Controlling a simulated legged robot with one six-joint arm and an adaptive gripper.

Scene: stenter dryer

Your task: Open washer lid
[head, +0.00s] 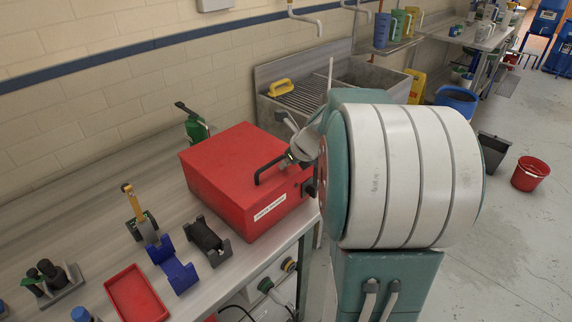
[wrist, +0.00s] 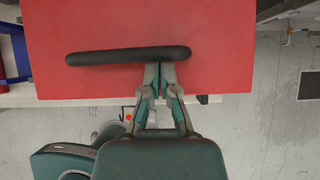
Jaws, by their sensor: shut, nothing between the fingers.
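The washer is a red box (head: 235,190) with a white label on its front, standing on the workbench. Its lid looks shut. A black bar handle (head: 268,170) runs along the front; in the wrist view the handle (wrist: 100,56) lies across the red surface (wrist: 220,40). My gripper (head: 291,156) is at the right end of the handle in the head view. In the wrist view my gripper (wrist: 160,66) has its fingertips together at the handle's lower edge, right of its middle. I cannot tell whether they touch it or reach under it. Nothing is held.
A blue holder (head: 172,268), a black tape dispenser (head: 208,241) and a red tray (head: 136,295) lie on the bench (head: 100,235) left of the washer. A green tool (head: 196,128) stands behind it. A metal sink (head: 300,95) is beyond. My arm hides the washer's right side.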

